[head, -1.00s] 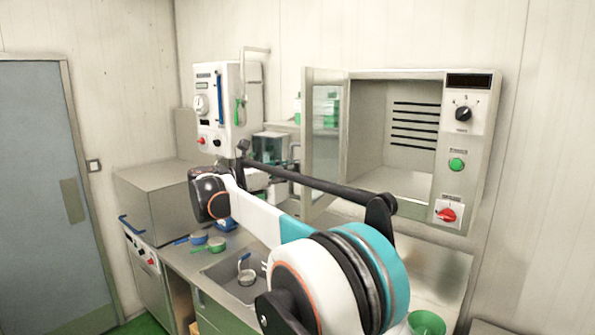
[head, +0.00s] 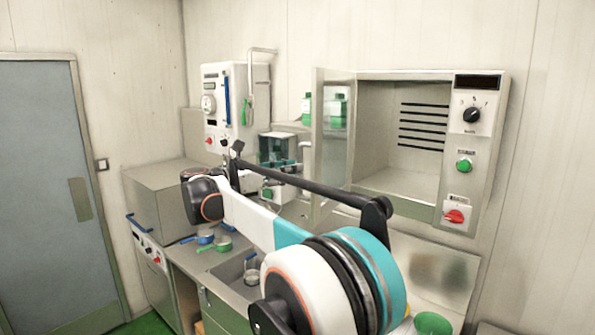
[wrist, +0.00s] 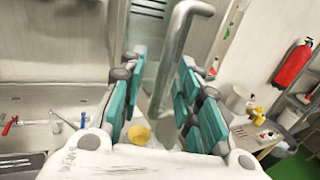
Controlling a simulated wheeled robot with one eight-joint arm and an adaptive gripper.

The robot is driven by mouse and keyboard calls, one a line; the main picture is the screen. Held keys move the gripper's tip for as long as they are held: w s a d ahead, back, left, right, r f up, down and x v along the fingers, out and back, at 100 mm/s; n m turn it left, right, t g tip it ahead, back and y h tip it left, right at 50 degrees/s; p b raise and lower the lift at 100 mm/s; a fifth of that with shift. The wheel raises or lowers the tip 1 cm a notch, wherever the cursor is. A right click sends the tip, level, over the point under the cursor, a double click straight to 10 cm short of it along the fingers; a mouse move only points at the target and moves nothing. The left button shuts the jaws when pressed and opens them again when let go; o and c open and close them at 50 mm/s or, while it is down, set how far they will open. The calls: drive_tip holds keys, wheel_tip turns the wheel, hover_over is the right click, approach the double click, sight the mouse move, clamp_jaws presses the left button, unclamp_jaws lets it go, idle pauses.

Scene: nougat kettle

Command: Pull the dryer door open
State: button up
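The dryer (head: 400,205) is the pale cabinet on the back wall, with a bare interior and dark slots in its wall. Its door (head: 334,140), with a glass pane, stands swung open to the left in the head view. In the wrist view a grey bar handle (wrist: 172,60) runs between the teal fingers of my gripper (wrist: 160,100). The fingers are apart, with visible gaps on both sides of the bar; I see no clear grip on it. In the head view my fingers cannot be made out clearly.
A control panel (head: 470,150) with knobs and a green button is right of the dryer opening. A sink (head: 235,272) and small pans (head: 207,237) are on the counter below left. The wrist view shows a red extinguisher (wrist: 293,64) and a shelf at right.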

drive_tip(key=v, duration=0.9)
drive_tip(key=shift+f, duration=0.1)
